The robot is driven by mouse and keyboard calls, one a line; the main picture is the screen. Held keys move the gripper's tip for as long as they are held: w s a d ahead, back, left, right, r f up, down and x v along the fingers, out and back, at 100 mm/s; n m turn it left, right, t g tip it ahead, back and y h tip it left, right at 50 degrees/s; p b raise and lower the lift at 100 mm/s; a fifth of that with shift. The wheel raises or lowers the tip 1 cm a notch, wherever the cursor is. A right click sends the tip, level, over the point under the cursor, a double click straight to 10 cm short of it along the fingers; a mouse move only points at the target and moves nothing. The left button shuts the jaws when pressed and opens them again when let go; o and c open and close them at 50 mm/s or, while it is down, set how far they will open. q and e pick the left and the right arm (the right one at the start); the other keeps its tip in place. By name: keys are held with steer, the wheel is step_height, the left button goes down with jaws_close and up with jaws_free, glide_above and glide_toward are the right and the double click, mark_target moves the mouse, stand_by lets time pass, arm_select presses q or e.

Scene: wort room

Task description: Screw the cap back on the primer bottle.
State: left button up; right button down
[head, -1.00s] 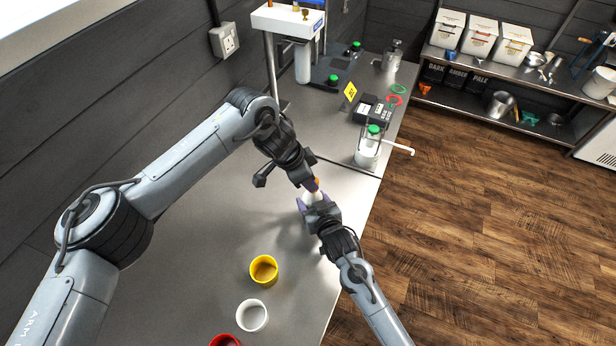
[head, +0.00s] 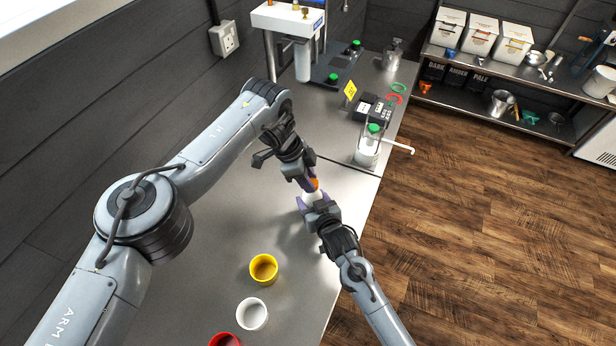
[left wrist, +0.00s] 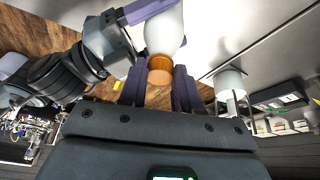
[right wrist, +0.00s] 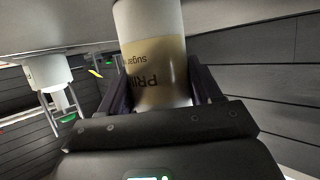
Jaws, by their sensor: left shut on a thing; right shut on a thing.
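The primer bottle (right wrist: 157,75) is white with a tan label, partly readable as "PRIM" and "sugar", in the right wrist view. My right gripper (head: 312,203) is shut around its body above the steel bench. The bottle's white shoulder (left wrist: 166,32) shows in the left wrist view. The orange cap (left wrist: 159,68) sits at the bottle's mouth between the purple fingers of my left gripper (left wrist: 159,88), which is shut on it. In the head view the cap (head: 314,184) is a small orange spot. Cap and bottle look in line and touching; the thread is hidden.
Yellow (head: 264,268), white (head: 252,314) and red (head: 225,340) cups stand on the near bench (head: 215,255). The bench's right edge is close to my right arm.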

arm_select(q)
steer(key=shift+s+r+m+g, duration=0.15)
steer(key=shift+m+g, duration=0.15)
steer(key=shift+m, duration=0.4)
steer(key=o, duration=1)
steer(key=shift+r, duration=0.1)
steer(key=shift+w, duration=0.2)
steer(key=shift+r, duration=2.3)
steer(key=shift+a, duration=0.1)
steer(key=shift+c, duration=0.5)
